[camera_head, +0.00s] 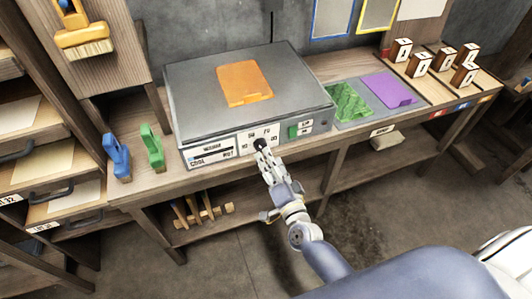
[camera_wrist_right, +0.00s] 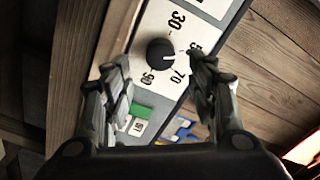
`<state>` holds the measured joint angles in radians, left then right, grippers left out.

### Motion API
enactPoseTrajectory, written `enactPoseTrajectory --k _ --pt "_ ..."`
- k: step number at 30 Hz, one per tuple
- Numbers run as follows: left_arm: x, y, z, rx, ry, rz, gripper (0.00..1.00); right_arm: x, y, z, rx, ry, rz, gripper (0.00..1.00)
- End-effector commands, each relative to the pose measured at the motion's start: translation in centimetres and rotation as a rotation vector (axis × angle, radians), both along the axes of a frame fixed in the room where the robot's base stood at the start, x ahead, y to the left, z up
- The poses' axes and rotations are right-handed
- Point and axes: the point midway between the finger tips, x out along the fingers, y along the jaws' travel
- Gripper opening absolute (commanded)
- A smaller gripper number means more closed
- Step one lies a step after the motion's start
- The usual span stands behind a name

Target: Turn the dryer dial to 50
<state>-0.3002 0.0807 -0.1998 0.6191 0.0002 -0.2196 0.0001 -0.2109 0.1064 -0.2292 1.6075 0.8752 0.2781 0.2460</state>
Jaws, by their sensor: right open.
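The dryer (camera_head: 190,88) is a grey box on the wooden bench, with a white panel on its front. Its black dial (camera_head: 260,144) sits mid-panel, and it also shows in the right wrist view (camera_wrist_right: 159,53). Numbers 30, 70 and 90 are readable around it; the 50 is partly covered by a finger. The dial's white mark points right in the wrist view, roughly between 50 and 70. My right gripper (camera_head: 265,157) is open in front of the dial, its fingers spread on either side in the wrist view (camera_wrist_right: 160,80). Contact is not visible. My left gripper is not in view.
An orange piece (camera_head: 244,84) lies on the dryer. Green and purple pieces and wooden blocks occupy the bench at right.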

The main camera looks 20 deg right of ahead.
Motion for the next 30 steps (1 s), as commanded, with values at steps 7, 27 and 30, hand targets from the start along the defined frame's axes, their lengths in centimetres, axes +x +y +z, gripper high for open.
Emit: enactPoseTrajectory --k 7,27,30 --pt "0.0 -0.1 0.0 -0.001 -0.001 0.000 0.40 -4.8 -0.1 -0.1 -0.001 0.002 0.001 0.53" --pt "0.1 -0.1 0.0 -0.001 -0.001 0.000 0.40 -7.2 -0.2 0.0 0.001 -0.001 0.000 0.53" --pt "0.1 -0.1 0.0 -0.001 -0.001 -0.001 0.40 -7.2 -0.2 0.0 0.001 -0.001 0.000 0.53"
